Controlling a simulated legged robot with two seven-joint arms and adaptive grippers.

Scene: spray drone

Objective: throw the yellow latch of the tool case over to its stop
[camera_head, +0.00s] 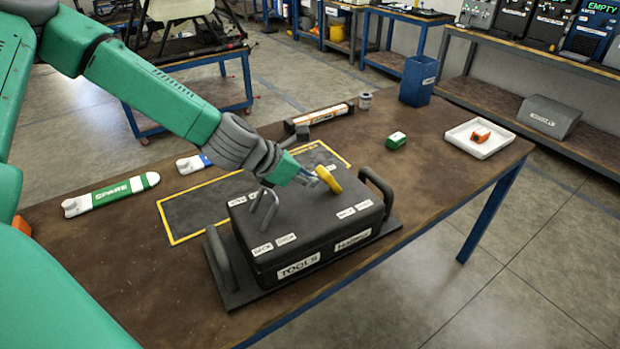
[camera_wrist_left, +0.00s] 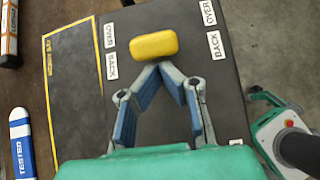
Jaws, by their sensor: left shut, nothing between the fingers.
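The dark tool case (camera_head: 318,233) stands on the bench with labels on its lid and front. Its yellow latch (camera_head: 328,179) sits on top of the lid, near the far right part. In the left wrist view the latch (camera_wrist_left: 154,44) lies crosswise between two pairs of OVER and BACK labels. My left gripper (camera_head: 314,179) is shut and empty, low over the lid beside the latch. In the left wrist view its fingertips (camera_wrist_left: 160,66) meet at the latch's near edge; I cannot tell if they touch it. My right gripper is not in view.
A raised handle (camera_head: 376,190) stands at the case's right end, and another (camera_head: 220,262) at its left. A bent grey bar (camera_head: 263,208) rises from the lid near my wrist.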

